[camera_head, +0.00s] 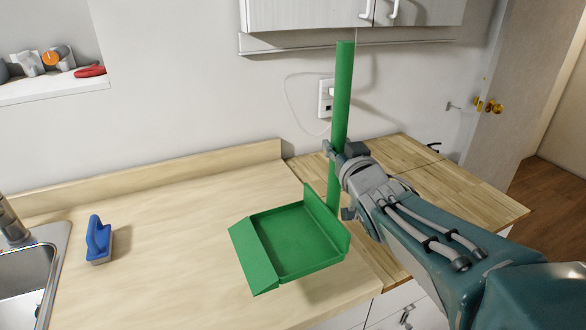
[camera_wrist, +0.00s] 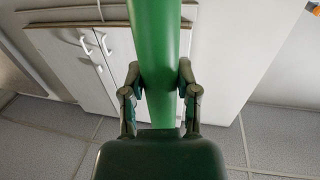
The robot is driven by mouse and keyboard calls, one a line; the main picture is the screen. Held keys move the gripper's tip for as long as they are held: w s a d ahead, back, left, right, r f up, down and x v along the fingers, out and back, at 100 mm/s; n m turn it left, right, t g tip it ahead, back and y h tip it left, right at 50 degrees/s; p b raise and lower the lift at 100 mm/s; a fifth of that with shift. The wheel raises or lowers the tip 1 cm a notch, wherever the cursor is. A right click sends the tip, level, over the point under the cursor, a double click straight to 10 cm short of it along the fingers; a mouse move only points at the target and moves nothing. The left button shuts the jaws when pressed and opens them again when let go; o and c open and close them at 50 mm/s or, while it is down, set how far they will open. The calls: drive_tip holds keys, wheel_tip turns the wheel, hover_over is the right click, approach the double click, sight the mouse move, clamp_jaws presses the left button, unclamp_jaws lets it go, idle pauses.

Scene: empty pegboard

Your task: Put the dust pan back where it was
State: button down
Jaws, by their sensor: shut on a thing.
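The green dust pan (camera_head: 298,240) has a flat tray and a tall upright handle (camera_head: 343,100). My gripper (camera_head: 333,150) is shut on the handle and holds the pan near the counter's front edge. The tray's open lip points to the left. It looks slightly above the counter, but I cannot tell for sure whether it touches. In the wrist view the green handle (camera_wrist: 160,60) runs between the two fingers of my gripper (camera_wrist: 160,95).
A blue brush (camera_head: 98,240) stands on the light wood counter (camera_head: 190,200), beside the sink (camera_head: 30,275) at the left. A wall outlet (camera_head: 326,98) with a cord is behind the handle. White cabinets (camera_head: 300,15) hang above. The counter between brush and pan is clear.

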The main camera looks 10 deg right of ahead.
drive_tip(key=w+a+f, duration=0.1)
drive_tip(key=w+f, duration=0.7)
drive_tip(key=f, duration=0.2)
drive_tip(key=shift+w+a+f, duration=0.25)
drive_tip(key=shift+w+a, duration=0.05)
drive_tip(key=shift+c, duration=1.8)
unclamp_jaws()
drive_tip(key=shift+s, duration=0.15)
